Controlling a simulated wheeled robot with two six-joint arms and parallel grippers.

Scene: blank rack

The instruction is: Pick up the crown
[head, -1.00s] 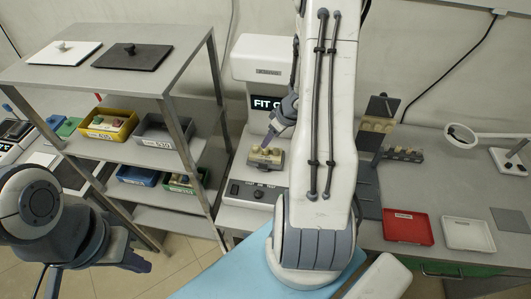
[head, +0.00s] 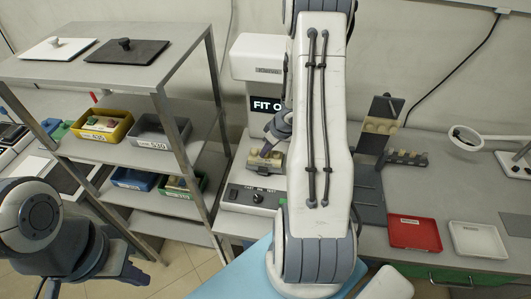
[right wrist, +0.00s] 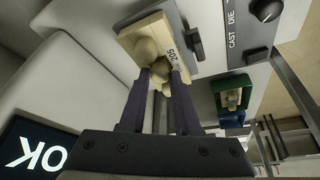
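The cream die model marked 205 (right wrist: 183,42) sits on the fit tester in the right wrist view, with rounded tooth shapes on it. A small tan crown-like tooth (right wrist: 160,70) lies between the fingertips of my right gripper (right wrist: 161,76). The fingers are at its sides; whether they press on it is not clear. In the head view the right gripper (head: 267,151) reaches down to the model (head: 275,163).
The tester (head: 258,67) shows "FIT O", partly covered by my right arm. A shelf rack (head: 165,75) with yellow, grey, blue and green bins stands to its left. A red tray (head: 411,248) and a white tray (head: 478,253) lie on the bench at right.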

